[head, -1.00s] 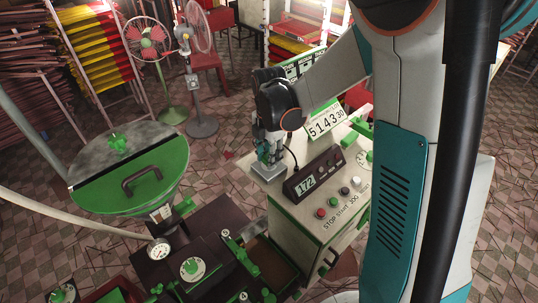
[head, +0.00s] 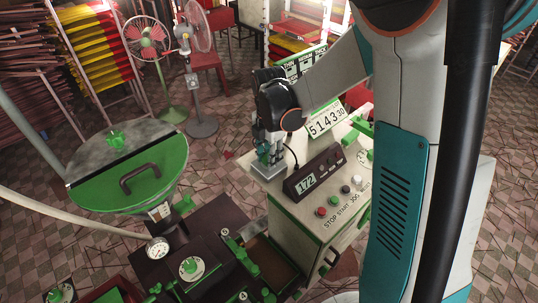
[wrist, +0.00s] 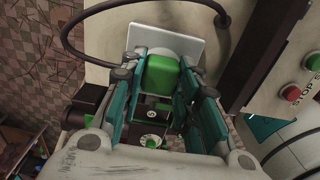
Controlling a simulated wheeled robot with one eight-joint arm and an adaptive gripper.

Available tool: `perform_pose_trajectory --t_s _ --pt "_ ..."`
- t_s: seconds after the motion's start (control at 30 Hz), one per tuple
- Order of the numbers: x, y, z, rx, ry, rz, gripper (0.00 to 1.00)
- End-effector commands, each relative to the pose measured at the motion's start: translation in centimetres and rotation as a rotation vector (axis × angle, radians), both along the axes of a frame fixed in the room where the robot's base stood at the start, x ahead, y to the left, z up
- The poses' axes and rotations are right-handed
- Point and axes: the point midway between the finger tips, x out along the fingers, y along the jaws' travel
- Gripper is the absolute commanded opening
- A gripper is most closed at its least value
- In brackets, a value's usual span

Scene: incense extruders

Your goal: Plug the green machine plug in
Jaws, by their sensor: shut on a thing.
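The green plug (wrist: 172,78) sits between the two teal-sided fingers of my gripper (wrist: 168,84) in the wrist view. My gripper is shut on it. A pale square plate (wrist: 187,45) lies right behind the plug; I cannot tell whether the plug is in it or only against it. In the head view my gripper (head: 266,156) points down at a grey socket block (head: 266,171) on the left end of the cream control cabinet's top (head: 285,215). The fingers hide most of the plug there. A dark cable (wrist: 88,14) loops around the plate.
A dark display box (head: 315,172) reading 172 stands close right of my gripper. Start, stop and jog buttons (head: 333,201) line the cabinet front. A green-lidded hopper (head: 130,170) and dark machine (head: 200,235) stand left. Fans (head: 195,60) stand behind on the tiled floor.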

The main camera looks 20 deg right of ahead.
Motion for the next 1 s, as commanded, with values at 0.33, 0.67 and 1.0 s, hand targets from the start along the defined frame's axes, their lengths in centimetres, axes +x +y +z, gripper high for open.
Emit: perform_pose_trajectory --t_s 0.33,0.67,1.0 --pt "0.0 0.0 -0.2 0.000 0.000 0.000 0.53" --pt "0.0 0.0 0.2 0.000 0.000 0.000 0.53" --pt "0.0 0.0 6.0 0.000 0.000 0.000 0.53"
